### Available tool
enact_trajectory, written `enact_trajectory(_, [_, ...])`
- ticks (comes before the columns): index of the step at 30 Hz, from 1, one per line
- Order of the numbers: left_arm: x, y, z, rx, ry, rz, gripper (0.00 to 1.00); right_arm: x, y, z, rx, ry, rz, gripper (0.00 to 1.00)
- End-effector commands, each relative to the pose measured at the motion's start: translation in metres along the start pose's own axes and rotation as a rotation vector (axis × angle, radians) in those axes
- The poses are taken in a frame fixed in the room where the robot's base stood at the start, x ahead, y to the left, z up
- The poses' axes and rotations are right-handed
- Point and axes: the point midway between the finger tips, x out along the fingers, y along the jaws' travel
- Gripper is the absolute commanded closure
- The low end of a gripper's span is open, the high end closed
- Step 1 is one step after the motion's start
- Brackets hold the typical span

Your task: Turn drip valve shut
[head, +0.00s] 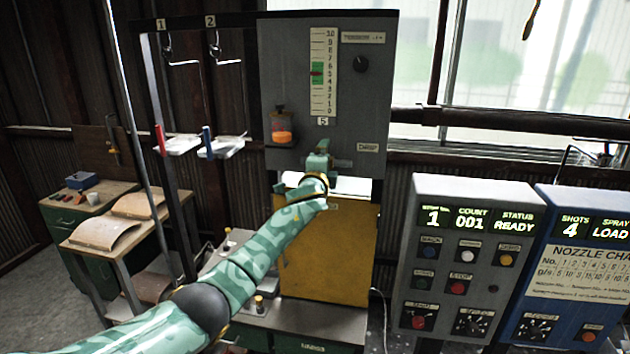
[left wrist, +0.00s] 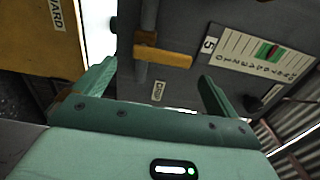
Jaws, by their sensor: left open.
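The drip valve shows in the left wrist view as an orange lever (left wrist: 163,57) on a grey pipe (left wrist: 149,18), with the lever lying across the pipe. A DRIP label (left wrist: 158,91) is on the grey panel beside it; the label also shows in the head view (head: 368,147). My left gripper (head: 318,156) is raised in front of the lower part of the panel and hides the valve in the head view. In the left wrist view my left gripper (left wrist: 160,78) is open, and the lever shows between and beyond its fingers. I see no contact. My right gripper is not in view.
The grey panel (head: 285,60) carries a gauge scale (head: 323,75), a knob (head: 361,63) and an orange-filled cup (head: 282,130). A yellow board (head: 345,250) stands below. Hangers with trays (head: 222,146) are at left, control boxes (head: 470,200) at right.

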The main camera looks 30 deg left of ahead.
Motion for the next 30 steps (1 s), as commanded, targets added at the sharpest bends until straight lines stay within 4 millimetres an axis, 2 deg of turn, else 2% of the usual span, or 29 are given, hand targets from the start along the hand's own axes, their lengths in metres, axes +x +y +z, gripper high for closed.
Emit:
enact_trajectory(4, [-0.029,0.0,0.0,0.0,0.002,0.0,0.04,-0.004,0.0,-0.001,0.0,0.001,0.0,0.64])
enact_trajectory(12, [-0.089,0.003,0.0,0.0,0.002,0.001,0.04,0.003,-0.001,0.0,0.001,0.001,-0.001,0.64])
enact_trajectory(18, [-0.122,0.003,0.0,0.001,0.0,0.002,0.04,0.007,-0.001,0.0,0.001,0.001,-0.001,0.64])
enact_trajectory(22, [-0.132,0.002,0.0,0.001,-0.001,0.002,0.04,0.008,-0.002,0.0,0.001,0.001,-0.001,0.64])
enact_trajectory(30, [-0.134,0.001,0.0,0.001,-0.001,0.001,0.04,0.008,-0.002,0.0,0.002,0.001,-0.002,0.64])
